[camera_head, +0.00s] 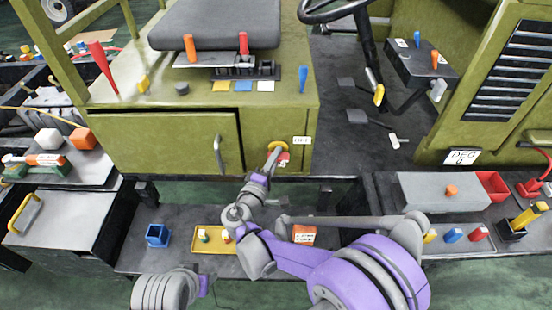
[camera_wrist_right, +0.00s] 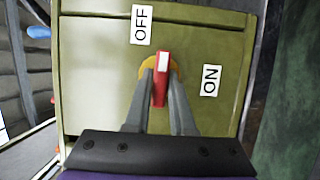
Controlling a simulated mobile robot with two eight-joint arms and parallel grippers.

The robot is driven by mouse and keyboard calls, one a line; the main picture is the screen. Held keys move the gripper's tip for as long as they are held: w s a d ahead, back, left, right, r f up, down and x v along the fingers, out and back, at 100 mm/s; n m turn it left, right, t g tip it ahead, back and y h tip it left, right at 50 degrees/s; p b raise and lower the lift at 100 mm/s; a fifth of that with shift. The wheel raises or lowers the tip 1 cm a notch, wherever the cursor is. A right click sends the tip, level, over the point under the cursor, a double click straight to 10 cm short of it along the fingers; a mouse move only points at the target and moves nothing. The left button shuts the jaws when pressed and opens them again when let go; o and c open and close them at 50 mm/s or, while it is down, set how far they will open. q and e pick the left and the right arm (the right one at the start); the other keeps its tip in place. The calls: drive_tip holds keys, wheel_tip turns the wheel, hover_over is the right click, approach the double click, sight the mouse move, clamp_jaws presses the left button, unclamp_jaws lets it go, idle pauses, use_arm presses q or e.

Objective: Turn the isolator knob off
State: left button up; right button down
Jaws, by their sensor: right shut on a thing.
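The isolator knob (camera_wrist_right: 161,84) is a red bar with a white stripe on a yellow disc (camera_wrist_right: 146,72), on the green chassis panel. In the right wrist view the bar points nearly straight up, its striped end nearer the OFF label (camera_wrist_right: 141,24) than the ON label (camera_wrist_right: 210,80). My right gripper (camera_wrist_right: 162,90) is shut on the knob, a finger on each side. In the head view the right gripper (camera_head: 276,152) covers part of the yellow disc, and a little of the red knob (camera_head: 284,158) shows below it.
A green cabinet door (camera_head: 165,145) with a grey handle (camera_head: 219,153) is left of the knob. A dark shelf below holds a blue bin (camera_head: 158,236) and a yellow tray (camera_head: 200,251). The black seat (camera_head: 215,25) is above, and levers stand on the top deck.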

idle(0.5)
drive_tip(key=c, duration=0.8)
unclamp_jaws()
use_arm(q)
drive_tip(key=shift+s, duration=0.15)
use_arm(e)
drive_tip(key=shift+s, duration=0.15)
